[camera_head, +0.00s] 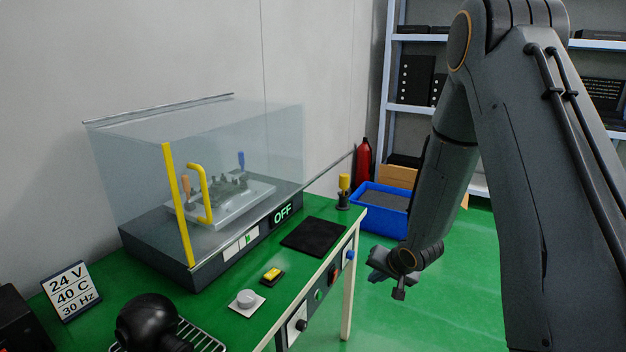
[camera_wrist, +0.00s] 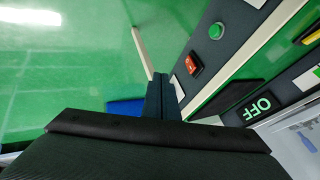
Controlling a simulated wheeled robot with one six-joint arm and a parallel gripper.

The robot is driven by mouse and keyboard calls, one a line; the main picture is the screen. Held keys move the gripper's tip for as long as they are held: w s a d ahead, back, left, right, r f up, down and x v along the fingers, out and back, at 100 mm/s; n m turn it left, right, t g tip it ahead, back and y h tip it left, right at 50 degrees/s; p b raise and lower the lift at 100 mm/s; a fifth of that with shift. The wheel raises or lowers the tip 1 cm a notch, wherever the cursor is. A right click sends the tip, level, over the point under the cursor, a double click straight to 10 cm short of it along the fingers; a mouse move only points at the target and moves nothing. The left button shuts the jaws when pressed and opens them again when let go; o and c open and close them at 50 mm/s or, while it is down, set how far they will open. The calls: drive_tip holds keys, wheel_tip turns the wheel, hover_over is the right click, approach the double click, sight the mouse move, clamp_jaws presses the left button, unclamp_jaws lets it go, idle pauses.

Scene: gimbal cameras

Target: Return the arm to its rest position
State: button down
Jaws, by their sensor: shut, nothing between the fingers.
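My arm (camera_head: 445,180) hangs folded on the right in the head view, its upper link rising to the top edge. My gripper (camera_head: 390,285) points down and left, in the air beyond the right edge of the green table (camera_head: 335,212), apart from it. In the wrist view my gripper (camera_wrist: 163,92) shows as a narrow dark shape with its fingers together and nothing between them. The dark wrist body fills the lower part of that view.
A clear enclosure (camera_head: 125,170) with yellow bars stands on the table; its display reads OFF (camera_head: 282,214). A black mat (camera_head: 314,238), yellow switch (camera_head: 271,276) and grey knob (camera_head: 246,299) lie before it. A blue crate (camera_head: 368,207) and red extinguisher (camera_head: 363,160) stand behind. Green floor is open nearby.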

drive_tip(key=s+r+n+g, duration=0.1)
drive_tip(key=s+r+g, duration=0.1)
drive_tip(key=s+r, duration=0.3)
drive_tip(key=s+a+r+n+g+h, duration=0.1)
drive_tip(key=s+r, duration=0.4)
drive_tip(key=s, duration=0.7)
drive_tip(key=s+a+r+n+g+h, duration=0.1)
drive_tip(key=s+r+n+g, duration=0.1)
drive_tip(key=s+r, duration=0.3)
drive_tip(key=s+n, duration=0.1)
drive_tip(key=s, duration=0.3)
drive_tip(key=shift+s+g, duration=0.15)
drive_tip(key=shift+g, duration=0.15)
